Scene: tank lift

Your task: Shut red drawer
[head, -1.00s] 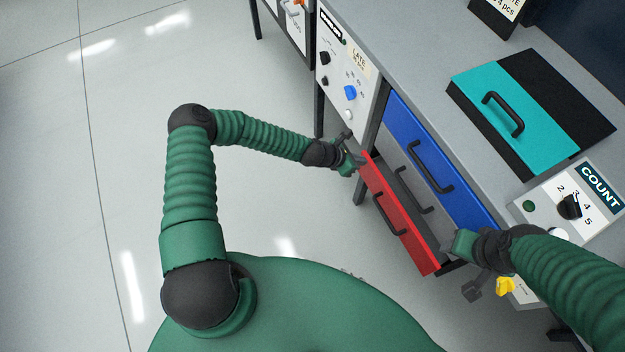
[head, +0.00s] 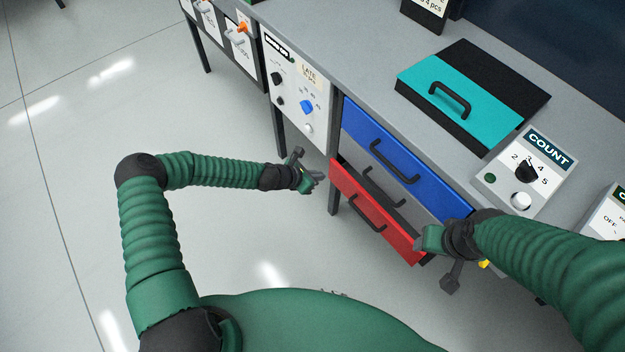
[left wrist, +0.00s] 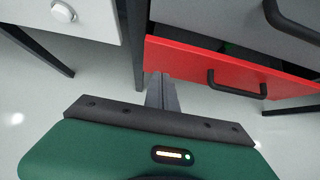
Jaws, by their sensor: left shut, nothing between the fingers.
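The red drawer (head: 390,232) stands open under a grey drawer and the blue drawer (head: 407,165), with its black handle facing out. Its red front also shows in the left wrist view (left wrist: 195,66). My left gripper (head: 320,177) is shut and empty, just off the left end of the red front. In the left wrist view its closed fingers (left wrist: 161,80) point at the front's lower left corner; I cannot tell whether they touch. My right gripper (head: 418,242) is at the drawer's right end and overlaps it in view; its jaw state and any contact are unclear.
A white control panel (head: 297,92) and a table leg stand left of the drawers. On the bench top are a teal-lidded box (head: 460,105) and a COUNT panel (head: 525,170). Open floor (head: 230,90) lies to the left.

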